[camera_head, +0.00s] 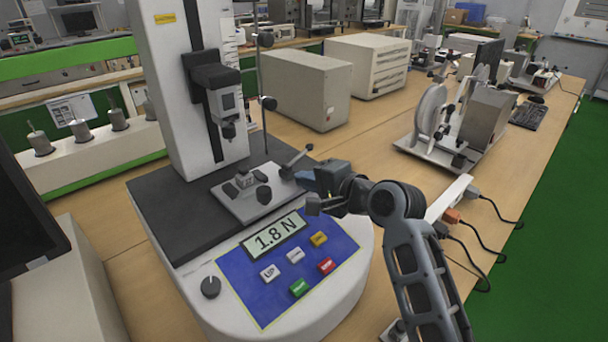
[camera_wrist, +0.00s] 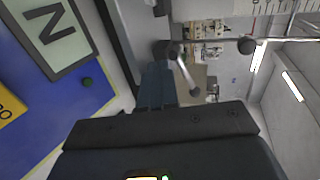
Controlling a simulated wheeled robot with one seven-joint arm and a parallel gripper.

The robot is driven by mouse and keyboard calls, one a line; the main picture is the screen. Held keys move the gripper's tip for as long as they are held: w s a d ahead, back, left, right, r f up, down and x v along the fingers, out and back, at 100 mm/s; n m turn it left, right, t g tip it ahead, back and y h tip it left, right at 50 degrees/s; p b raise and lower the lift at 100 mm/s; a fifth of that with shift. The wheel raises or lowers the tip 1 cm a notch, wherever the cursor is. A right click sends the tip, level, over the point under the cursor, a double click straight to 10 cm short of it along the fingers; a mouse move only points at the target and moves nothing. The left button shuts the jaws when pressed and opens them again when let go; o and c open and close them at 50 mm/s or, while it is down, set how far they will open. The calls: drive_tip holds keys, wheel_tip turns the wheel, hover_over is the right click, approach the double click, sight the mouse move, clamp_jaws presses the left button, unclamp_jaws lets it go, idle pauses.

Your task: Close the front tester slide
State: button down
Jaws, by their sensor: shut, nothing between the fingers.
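The front tester (camera_head: 170,100) is a tall white machine with a dark bed and a blue panel (camera_head: 262,292) whose display reads 1.8 N. Its slide (camera_head: 238,207) is a light metal plate on the bed below the column head, bearing a small clamp, dark knobs and a lever (camera_head: 297,160) at its right end. My gripper (camera_head: 306,181) is at the slide's right end, just below the lever, its fingers together and empty. In the wrist view the blue-grey fingers (camera_wrist: 155,88) are close to the lever (camera_wrist: 186,72); contact cannot be told.
Beige cabinets (camera_head: 308,92) stand behind the tester. Another device with a round disc (camera_head: 431,108) is at the right on the wooden bench. A white power strip (camera_head: 449,197) with plugged cables lies right of my arm. Bare bench top (camera_head: 365,150) shows between them.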

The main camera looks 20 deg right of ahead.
sight(290, 168)
drive_tip(key=shift+w+a, duration=0.15)
drive_tip(key=shift+w, duration=0.3)
drive_tip(key=w, duration=0.2)
drive_tip(key=w+a, duration=0.1)
drive_tip(key=w, duration=0.1)
drive_tip(key=shift+a, duration=0.15)
drive_tip(key=shift+r, duration=0.1)
drive_tip(key=shift+w, duration=0.1)
